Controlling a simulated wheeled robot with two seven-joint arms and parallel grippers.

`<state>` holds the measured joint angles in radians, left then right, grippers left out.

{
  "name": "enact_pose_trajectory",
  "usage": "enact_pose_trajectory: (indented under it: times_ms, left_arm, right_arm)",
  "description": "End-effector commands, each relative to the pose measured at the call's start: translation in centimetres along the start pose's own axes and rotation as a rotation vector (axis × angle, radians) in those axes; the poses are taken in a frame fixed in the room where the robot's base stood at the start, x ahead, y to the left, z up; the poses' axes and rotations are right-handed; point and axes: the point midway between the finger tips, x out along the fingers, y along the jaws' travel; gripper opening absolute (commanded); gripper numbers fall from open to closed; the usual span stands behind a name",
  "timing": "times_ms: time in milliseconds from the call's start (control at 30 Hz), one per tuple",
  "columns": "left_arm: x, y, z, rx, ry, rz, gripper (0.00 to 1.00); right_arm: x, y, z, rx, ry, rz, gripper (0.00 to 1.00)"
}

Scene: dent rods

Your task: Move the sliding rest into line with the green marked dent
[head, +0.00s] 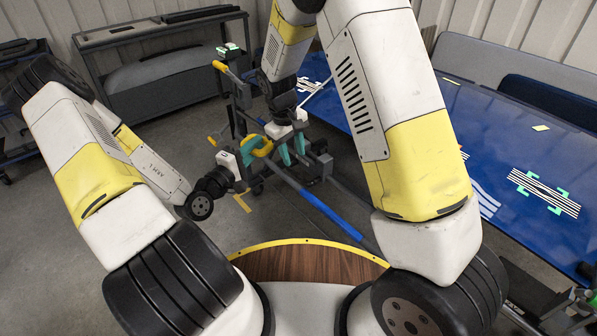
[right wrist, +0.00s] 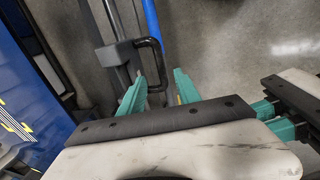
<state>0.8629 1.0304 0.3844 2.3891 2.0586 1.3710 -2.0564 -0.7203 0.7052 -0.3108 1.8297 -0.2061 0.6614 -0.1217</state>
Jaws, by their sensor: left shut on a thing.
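The blue panel (head: 440,135) lies at the right in the head view. Green corner marks (head: 557,194) frame a striped patch on it. What looks like the sliding rest, a grey block (right wrist: 122,53) with a black loop handle (right wrist: 160,60), sits on a rail in the right wrist view. My right gripper (right wrist: 158,88) is open, its teal fingers either side of the handle's near end; I cannot tell whether they touch it. My left gripper (head: 252,160) is shut on a yellow handle (head: 263,147) of the stand, beside the right gripper.
A dark stand with yellow knobs (head: 219,66) rises behind my grippers. A blue bar (head: 318,206) slants toward my base. A grey cart (head: 165,75) stands at the back left. Open floor (head: 215,125) lies between the cart and the stand. Further striped patches mark the panel.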

Motion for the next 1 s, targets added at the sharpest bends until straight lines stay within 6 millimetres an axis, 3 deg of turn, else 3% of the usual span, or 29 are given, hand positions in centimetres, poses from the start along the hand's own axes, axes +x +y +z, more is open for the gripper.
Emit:
enact_pose_trajectory:
  times_ms: [200,400,600,867,1000]
  left_arm:
    - [0.0,0.1,0.0,0.001,-0.001,0.004,0.00]
    - [0.1,0.1,0.0,0.001,-0.001,0.004,0.00]
    - [0.1,0.1,0.0,0.001,-0.001,0.004,0.00]
    - [0.1,0.1,0.0,0.001,-0.001,0.004,0.00]
    - [0.1,0.1,0.0,0.001,-0.001,0.004,0.00]
  right_arm:
    - [4.7,0.0,0.1,-0.002,-0.005,0.000,0.40]
    - [7.7,0.0,0.1,-0.001,-0.003,0.000,0.40]
    - [8.9,0.0,0.0,0.000,0.000,0.000,0.40]
    - [9.0,0.0,0.0,0.000,0.000,0.000,0.40]
    - [8.9,0.0,0.0,-0.001,0.000,0.000,0.14]
